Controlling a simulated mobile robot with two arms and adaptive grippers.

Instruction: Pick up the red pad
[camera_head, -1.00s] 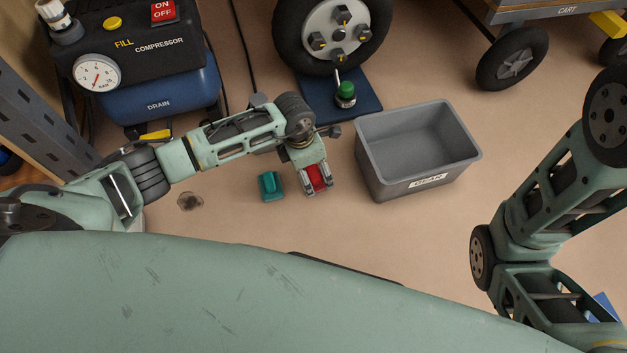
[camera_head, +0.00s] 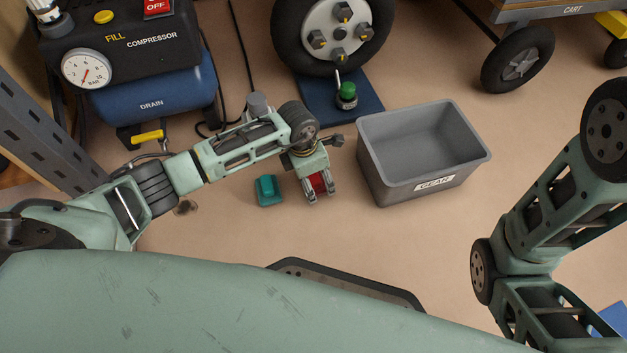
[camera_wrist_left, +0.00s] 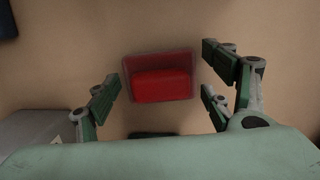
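The red pad (camera_head: 319,182) lies on the floor, partly hidden under my left gripper (camera_head: 318,198) in the head view. In the left wrist view the red pad (camera_wrist_left: 159,77) is a red block with a raised middle, between and ahead of the fingers. My left gripper (camera_wrist_left: 162,90) is open, with a gap on both sides of the pad and no visible contact. My right arm shows at the right of the head view, but its gripper is out of view.
A teal pad (camera_head: 268,191) lies close left of my left gripper. A grey bin (camera_head: 376,178) labelled GEAR stands to the right. A wheel (camera_head: 330,60) on a blue mat (camera_head: 318,100) is behind, and a blue compressor (camera_head: 160,100) at the left. The floor in front is clear.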

